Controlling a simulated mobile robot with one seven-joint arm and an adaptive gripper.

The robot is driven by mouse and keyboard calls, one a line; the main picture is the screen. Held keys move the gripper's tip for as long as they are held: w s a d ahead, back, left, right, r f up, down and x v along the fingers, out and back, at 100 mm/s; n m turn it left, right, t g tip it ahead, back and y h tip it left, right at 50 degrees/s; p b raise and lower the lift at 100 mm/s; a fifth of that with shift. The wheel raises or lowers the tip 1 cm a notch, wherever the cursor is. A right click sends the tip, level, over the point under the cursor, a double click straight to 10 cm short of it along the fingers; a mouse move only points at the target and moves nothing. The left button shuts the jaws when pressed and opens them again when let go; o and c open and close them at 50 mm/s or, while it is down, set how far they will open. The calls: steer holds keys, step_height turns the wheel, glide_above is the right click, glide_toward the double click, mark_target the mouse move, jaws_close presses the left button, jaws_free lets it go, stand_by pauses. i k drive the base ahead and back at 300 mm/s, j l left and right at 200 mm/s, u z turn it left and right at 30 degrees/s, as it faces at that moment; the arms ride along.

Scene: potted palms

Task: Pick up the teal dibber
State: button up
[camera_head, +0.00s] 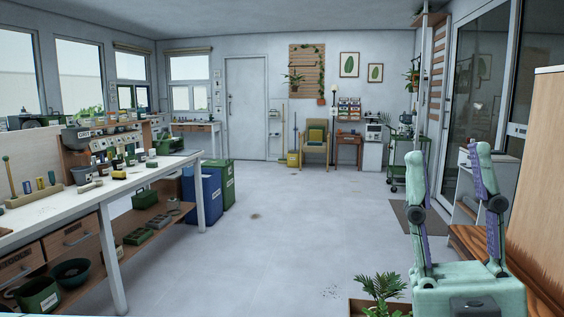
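I cannot pick out the teal dibber with certainty. A wooden rack (34,197) on the white workbench (75,205) at the left holds several small upright pieces. Among them are a yellow one (40,183), a small blue-looking one (52,178) and a tall green rod with a round top (9,174). They are too small to tell what they are. My gripper (449,154) stands at the lower right, mint green with purple inner pads. Its two fingers point up and are wide apart, with nothing between them. It is far from the bench.
Blue (202,197) and green (226,184) bins stand past the bench's far end. A potted palm (381,290) is at the bottom, left of my gripper. A wooden cabinet (540,170) stands close at the right. The middle floor (270,230) is clear.

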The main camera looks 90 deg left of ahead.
mark_target(52, 177)
steer(key=j+u, duration=0.1)
steer(key=u, duration=1.45)
steer(key=j+u, duration=0.2)
steer(key=u, duration=0.3)
steer(key=j+u, duration=0.15)
steer(key=u, duration=0.35)
steer(key=i+j+u, duration=0.1)
steer(key=u, duration=0.35)
steer(key=i+j+u, duration=0.75)
steer(key=u, duration=0.25)
steer(key=i, duration=0.35)
steer(key=z, duration=5.05)
